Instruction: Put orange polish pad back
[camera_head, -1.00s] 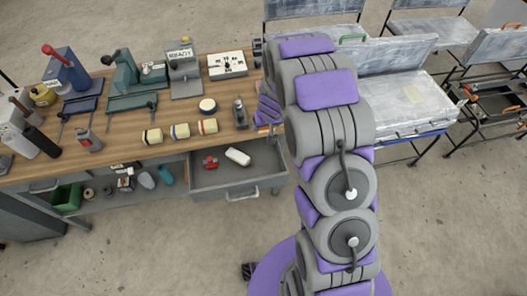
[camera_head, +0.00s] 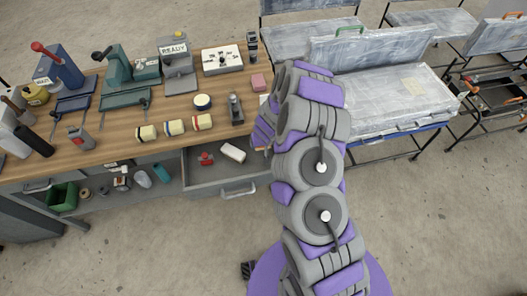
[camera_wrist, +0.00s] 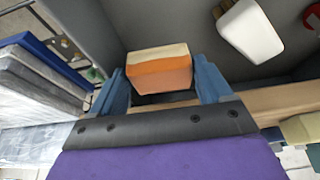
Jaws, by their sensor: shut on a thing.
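The orange polish pad (camera_wrist: 160,75), a small block with a cream layer and an orange layer, is between the two blue fingers of my gripper (camera_wrist: 162,86) in the wrist view. My gripper is shut on it. The grey open drawer (camera_head: 235,185) is under the workbench, and its grey inside fills the area beyond the pad in the wrist view. In the head view my own arm hides the pad and most of the gripper, which is beside the drawer's right end.
A white block (camera_head: 233,152) and a red item (camera_head: 206,159) lie in the drawer. Three striped cream pads (camera_head: 174,127) sit in a row on the wooden bench (camera_head: 120,150). A metal tool (camera_head: 236,108) and a pink block (camera_head: 259,82) are near its right end.

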